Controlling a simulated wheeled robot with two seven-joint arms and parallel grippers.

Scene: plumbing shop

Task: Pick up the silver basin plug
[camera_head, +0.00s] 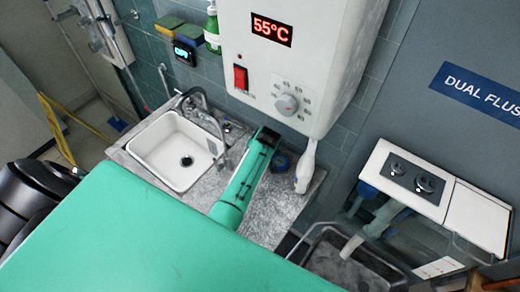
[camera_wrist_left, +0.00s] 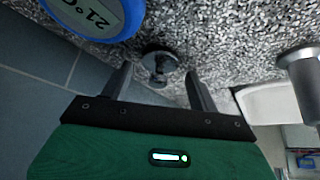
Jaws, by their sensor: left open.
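The silver basin plug (camera_wrist_left: 158,62) shows in the left wrist view as a small, dark-shaded metal piece with a rounded top. It is on the speckled worktop, beside the wall tiles. My left gripper (camera_wrist_left: 160,75) is open, with its fingers pointing at the plug and one on either side of it in the picture. I cannot tell whether the plug is between the fingertips or just beyond them. In the head view my left gripper (camera_head: 270,137) is over the worktop at the wall, and I cannot make out the plug for certain. My right gripper is not in view.
A blue round thermometer (camera_wrist_left: 112,32) reading 21°C is close to one finger. The metal tap (camera_head: 200,103) and white basin (camera_head: 170,150) are to the left. A white bottle-shaped object (camera_head: 305,168) stands right of the gripper. The water heater (camera_head: 290,55) hangs above.

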